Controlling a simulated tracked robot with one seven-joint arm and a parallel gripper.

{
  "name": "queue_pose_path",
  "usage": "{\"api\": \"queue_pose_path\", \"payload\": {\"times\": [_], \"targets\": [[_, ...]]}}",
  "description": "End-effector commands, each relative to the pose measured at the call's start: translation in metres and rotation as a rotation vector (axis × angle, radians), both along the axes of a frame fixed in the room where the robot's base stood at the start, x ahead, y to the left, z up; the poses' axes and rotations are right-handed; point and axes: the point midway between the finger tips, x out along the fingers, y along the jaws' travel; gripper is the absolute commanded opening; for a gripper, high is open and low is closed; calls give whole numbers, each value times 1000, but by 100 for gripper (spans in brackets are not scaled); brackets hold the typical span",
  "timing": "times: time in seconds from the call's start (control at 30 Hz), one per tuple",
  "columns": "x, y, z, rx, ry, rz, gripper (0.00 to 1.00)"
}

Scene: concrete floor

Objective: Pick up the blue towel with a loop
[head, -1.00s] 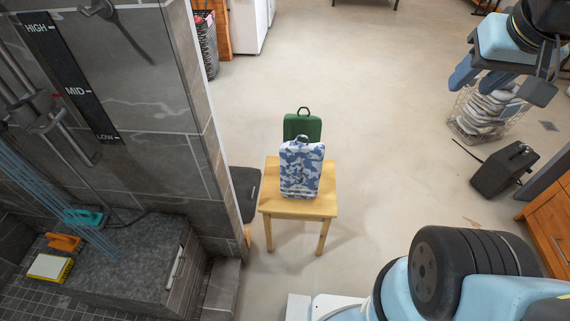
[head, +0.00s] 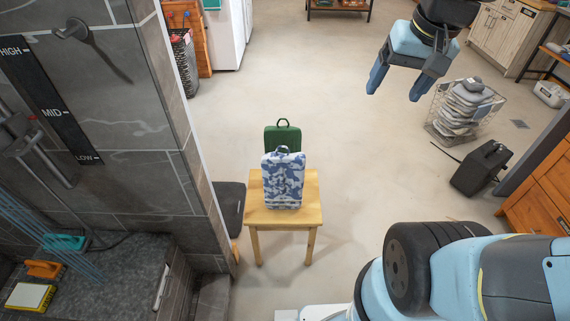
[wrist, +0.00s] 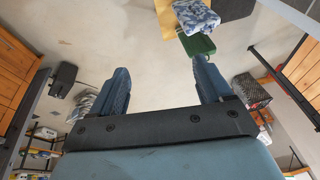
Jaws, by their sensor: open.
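The blue towel with a loop (head: 283,183) is a blue and white patterned folded block with a small loop on top. It stands upright on a small wooden stool (head: 256,214) in the middle of the head view. A green towel with a loop (head: 283,136) stands just behind it. In the wrist view the blue towel (wrist: 196,16) is at the top, with the green towel (wrist: 200,45) just below it. My gripper (head: 393,92) is open and empty, up and to the right of the stool, well apart from both towels.
A tiled shower wall (head: 125,110) rises to the left of the stool. A wire basket of folded cloths (head: 465,108) and a black box (head: 481,168) stand on the floor at right. The concrete floor between stool and basket is clear.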

Motion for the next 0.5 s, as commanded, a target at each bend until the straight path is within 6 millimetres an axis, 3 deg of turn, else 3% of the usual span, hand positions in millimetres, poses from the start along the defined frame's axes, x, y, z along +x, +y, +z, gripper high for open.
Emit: {"api": "queue_pose_path", "payload": {"times": [0.5], "targets": [[71,22,-73,287,418,-166,79]]}}
